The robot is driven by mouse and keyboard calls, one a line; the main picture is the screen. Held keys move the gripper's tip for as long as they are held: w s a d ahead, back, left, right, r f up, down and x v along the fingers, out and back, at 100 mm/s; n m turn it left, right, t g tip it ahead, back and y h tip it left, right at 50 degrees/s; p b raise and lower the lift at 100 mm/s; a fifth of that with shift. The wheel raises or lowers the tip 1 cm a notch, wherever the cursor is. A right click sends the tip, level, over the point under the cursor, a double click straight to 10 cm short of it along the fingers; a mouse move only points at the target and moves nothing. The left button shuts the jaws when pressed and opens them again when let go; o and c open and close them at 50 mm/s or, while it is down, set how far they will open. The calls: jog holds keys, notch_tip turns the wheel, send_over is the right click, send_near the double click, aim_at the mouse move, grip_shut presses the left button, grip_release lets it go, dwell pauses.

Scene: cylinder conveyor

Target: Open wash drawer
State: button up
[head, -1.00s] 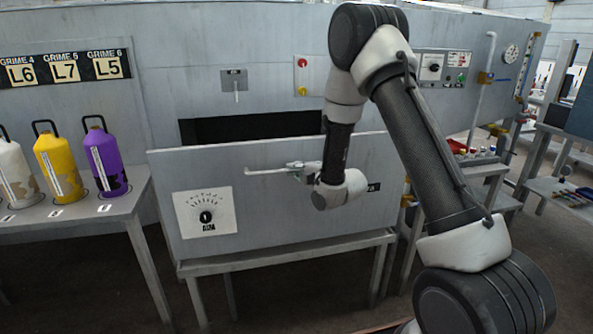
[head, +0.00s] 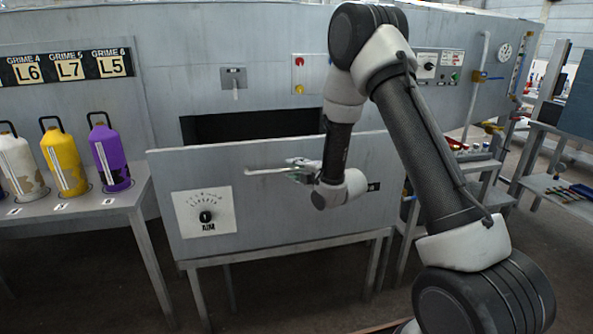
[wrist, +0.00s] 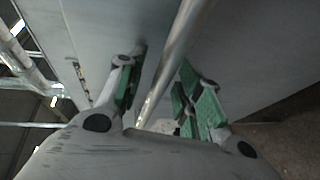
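The wash drawer's grey front panel (head: 290,220) stands out from the grey machine, with a dark opening behind its top edge. A thin pale bar handle (head: 265,171) runs across the panel. My gripper (head: 302,168) is at the right part of this handle. In the wrist view the handle (wrist: 176,52) passes between the two green-padded fingers of my gripper (wrist: 160,88). The fingers stand apart, with a visible gap between the left finger and the bar. Whether the right finger touches the bar is unclear.
A side table (head: 95,215) on the left holds white, yellow and purple bottles (head: 112,160). A dial plate (head: 204,212) is on the drawer's left side. A control panel (head: 438,66) and shelves (head: 565,190) are on the right. Legs stand below the drawer.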

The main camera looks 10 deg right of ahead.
jog(key=shift+s, duration=0.1)
jog(key=v, duration=0.7)
jog(key=shift+s+d, duration=0.1)
